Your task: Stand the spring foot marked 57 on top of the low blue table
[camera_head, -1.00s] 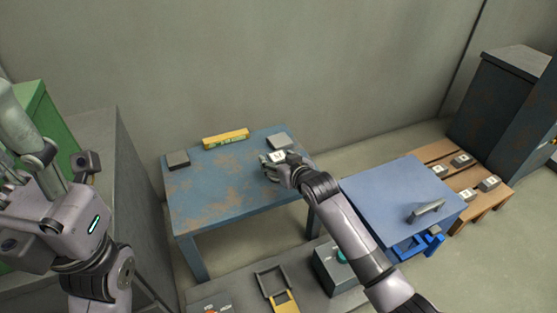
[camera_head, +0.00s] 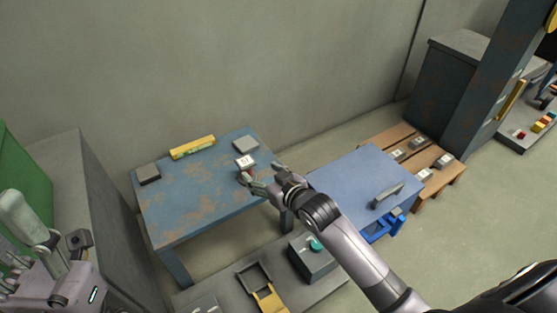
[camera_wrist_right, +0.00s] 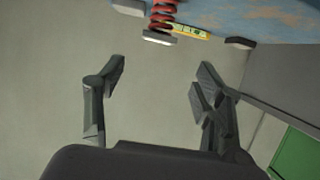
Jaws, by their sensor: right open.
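The spring foot (camera_head: 244,162) stands upright near the right edge of the worn blue table (camera_head: 190,212). It has a pale marked plate on top; the mark is too small to read. Its red coil (camera_wrist_right: 163,14) and an end plate show at the top of the right wrist view. My right gripper (camera_head: 265,176) is open and empty, just right of the foot and apart from it. Its spread fingers (camera_wrist_right: 163,68) have only floor between them. My left gripper (camera_head: 14,266) is at the lower left, partly cut off; its jaws are unclear.
Grey pads (camera_head: 245,146) and a yellow level (camera_head: 193,147) lie on the worn table. A smooth blue table (camera_head: 350,182) with a grey handle-like bar stands right. Beyond it, a wooden slatted bench (camera_head: 432,178) holds several marked blocks. A low grey platform lies in front.

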